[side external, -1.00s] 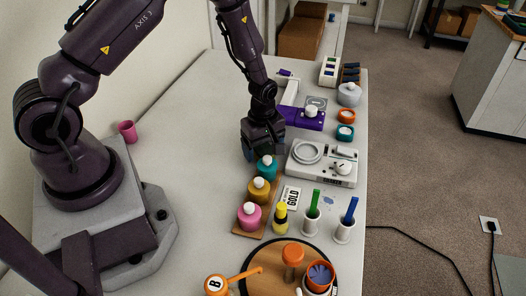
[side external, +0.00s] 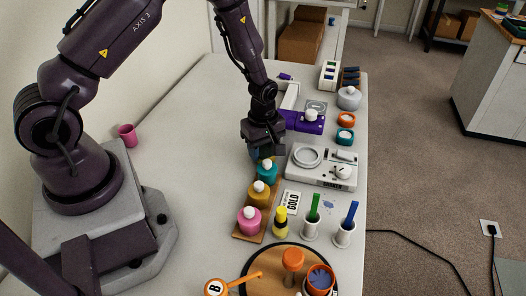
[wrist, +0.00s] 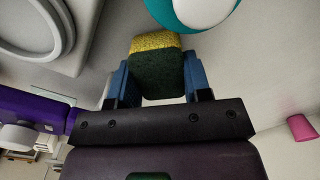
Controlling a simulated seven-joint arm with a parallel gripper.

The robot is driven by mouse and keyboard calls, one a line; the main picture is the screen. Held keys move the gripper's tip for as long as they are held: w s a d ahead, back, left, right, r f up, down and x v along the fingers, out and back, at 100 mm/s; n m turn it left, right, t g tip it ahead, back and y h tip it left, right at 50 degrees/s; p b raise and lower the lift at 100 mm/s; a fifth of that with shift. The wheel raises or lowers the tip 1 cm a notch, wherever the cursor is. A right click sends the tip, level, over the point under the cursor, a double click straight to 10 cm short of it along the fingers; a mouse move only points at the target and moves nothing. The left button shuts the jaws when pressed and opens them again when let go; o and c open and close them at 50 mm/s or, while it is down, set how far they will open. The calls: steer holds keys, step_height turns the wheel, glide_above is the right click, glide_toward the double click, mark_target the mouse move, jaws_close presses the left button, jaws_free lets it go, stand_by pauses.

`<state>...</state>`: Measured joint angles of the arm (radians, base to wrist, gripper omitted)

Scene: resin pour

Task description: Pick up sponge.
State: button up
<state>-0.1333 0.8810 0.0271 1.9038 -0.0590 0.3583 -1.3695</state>
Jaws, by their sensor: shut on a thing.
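The sponge (wrist: 157,70), with a yellow edge and a dark green face, sits between the two blue fingers of my gripper (wrist: 155,80) in the wrist view. The fingers are shut on its sides. In the side view my gripper (side external: 264,152) points down just behind the teal bottle (side external: 267,173). The sponge is mostly hidden there by the fingers and the bottle, and I cannot tell whether it touches the table.
The teal, yellow (side external: 258,194) and pink (side external: 249,220) bottles stand in a row close to my gripper. A white scale-like device (side external: 322,167) is just right of it. A purple device (side external: 303,122) stands behind. The table left of my gripper is clear.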

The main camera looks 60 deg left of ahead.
steer(key=s+d+r, duration=0.2)
steer(key=s+r, duration=1)
steer(key=s, duration=0.2)
steer(key=shift+d, duration=0.1)
